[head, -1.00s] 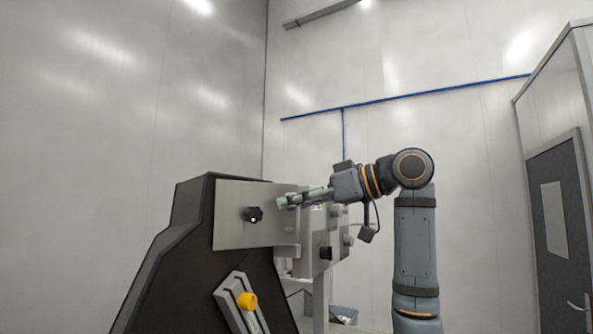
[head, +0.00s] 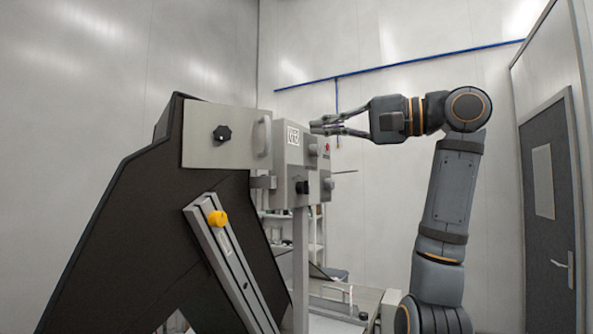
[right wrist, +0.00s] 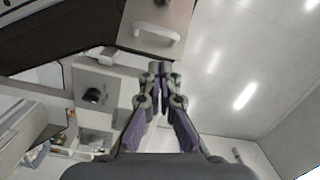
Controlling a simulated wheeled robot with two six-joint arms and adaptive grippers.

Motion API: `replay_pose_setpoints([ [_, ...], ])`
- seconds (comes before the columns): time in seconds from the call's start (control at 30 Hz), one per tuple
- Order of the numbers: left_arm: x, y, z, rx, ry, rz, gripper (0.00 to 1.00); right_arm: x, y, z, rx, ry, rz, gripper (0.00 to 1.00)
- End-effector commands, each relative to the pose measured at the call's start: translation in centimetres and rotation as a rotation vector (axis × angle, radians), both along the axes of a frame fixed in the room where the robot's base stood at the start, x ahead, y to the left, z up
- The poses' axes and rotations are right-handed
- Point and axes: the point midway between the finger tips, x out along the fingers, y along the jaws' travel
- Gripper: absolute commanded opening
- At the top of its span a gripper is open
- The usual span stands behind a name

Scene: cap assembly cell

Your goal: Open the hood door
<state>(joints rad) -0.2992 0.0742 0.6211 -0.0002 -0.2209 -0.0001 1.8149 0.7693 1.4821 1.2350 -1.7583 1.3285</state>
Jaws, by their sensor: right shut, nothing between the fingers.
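The hood door looks to be the flat grey panel (head: 200,150) on the upper part of the black slanted machine. It carries a black knob (head: 222,133) and, at its right edge, a pale bar handle (head: 264,136). In the right wrist view the handle (right wrist: 150,34) lies just beyond my fingertips. My right gripper (head: 314,127) is shut and empty, right of the handle and apart from it, by the upper part of a grey control box. It also shows in the right wrist view (right wrist: 156,68). My left gripper is not in view.
The grey control box (head: 288,165), with knobs and a printed code label, stands on a post (head: 300,260) right of the panel. A slanted rail (head: 232,262) with a yellow knob (head: 217,217) runs down the machine's side. A dark door (head: 548,200) is at far right.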

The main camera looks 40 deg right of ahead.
Motion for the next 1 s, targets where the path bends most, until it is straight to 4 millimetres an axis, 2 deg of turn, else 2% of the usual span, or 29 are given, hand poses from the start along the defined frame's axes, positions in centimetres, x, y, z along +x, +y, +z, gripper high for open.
replay_pose_setpoints([
  [0.03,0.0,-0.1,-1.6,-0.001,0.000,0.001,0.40,-0.5,-0.1,-1.5,0.080,0.040,0.002,0.00],
  [0.1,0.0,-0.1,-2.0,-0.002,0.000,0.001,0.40,-1.0,-0.2,-1.8,0.171,0.086,0.002,0.00],
  [0.2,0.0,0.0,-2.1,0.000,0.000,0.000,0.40,-1.3,-0.3,-1.9,0.232,0.119,0.003,0.00],
  [0.37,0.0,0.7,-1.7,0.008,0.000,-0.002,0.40,-1.1,-0.2,-1.7,0.242,0.125,0.003,0.00],
  [0.47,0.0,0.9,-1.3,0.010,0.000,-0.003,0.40,-0.1,0.4,-1.6,0.239,0.127,0.004,0.00],
  [0.8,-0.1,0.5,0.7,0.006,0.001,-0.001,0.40,5.5,3.2,-1.5,0.238,0.126,0.004,0.00],
  [1.0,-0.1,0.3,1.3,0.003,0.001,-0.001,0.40,7.4,4.1,-1.6,0.240,0.125,0.003,0.00],
])
